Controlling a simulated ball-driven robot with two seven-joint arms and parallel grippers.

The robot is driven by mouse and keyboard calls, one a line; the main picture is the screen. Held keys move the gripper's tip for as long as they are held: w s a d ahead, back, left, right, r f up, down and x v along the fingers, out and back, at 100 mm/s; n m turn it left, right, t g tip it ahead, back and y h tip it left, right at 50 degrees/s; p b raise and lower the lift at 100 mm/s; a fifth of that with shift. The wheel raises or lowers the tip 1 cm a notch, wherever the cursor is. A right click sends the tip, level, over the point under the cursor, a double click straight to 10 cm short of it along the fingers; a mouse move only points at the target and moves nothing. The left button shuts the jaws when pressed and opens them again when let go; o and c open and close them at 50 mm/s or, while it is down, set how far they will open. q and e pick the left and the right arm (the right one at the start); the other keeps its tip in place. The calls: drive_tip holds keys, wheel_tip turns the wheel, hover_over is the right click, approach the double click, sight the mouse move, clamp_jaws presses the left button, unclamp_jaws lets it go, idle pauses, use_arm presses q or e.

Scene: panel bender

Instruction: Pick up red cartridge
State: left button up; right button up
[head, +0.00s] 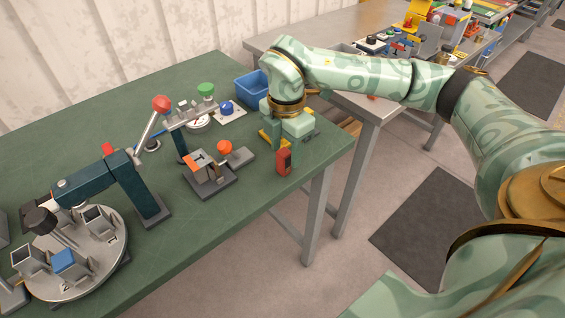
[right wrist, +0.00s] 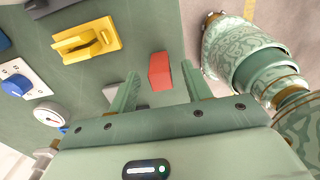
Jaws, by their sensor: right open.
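The red cartridge (head: 284,162) stands near the right edge of the green table in the head view. In the right wrist view the red cartridge (right wrist: 160,71) shows as a red block between and slightly beyond the fingertips. My right gripper (head: 290,143) points down close to it in the head view. In the right wrist view my right gripper (right wrist: 159,77) is open, with one finger on each side of the cartridge and gaps on both sides. Whether the fingers reach down around it I cannot tell. My left gripper is not in view.
A yellow holder (right wrist: 86,40) sits left of the cartridge in the right wrist view. A blue bin (head: 250,86) stands behind my gripper. A small fixture with an orange knob (head: 225,147) is to the left. The table edge is close on the right.

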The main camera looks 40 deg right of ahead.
sight(284, 152)
drive_tip(key=f, duration=0.2)
drive_tip(key=f+b, duration=0.1)
drive_tip(key=shift+a+f, duration=0.25)
drive_tip(key=shift+f, duration=0.15)
drive_tip(key=shift+r, duration=0.1)
drive_tip(key=c, duration=1)
drive_tip(key=shift+o, duration=0.2)
drive_tip(key=shift+r, duration=0.1)
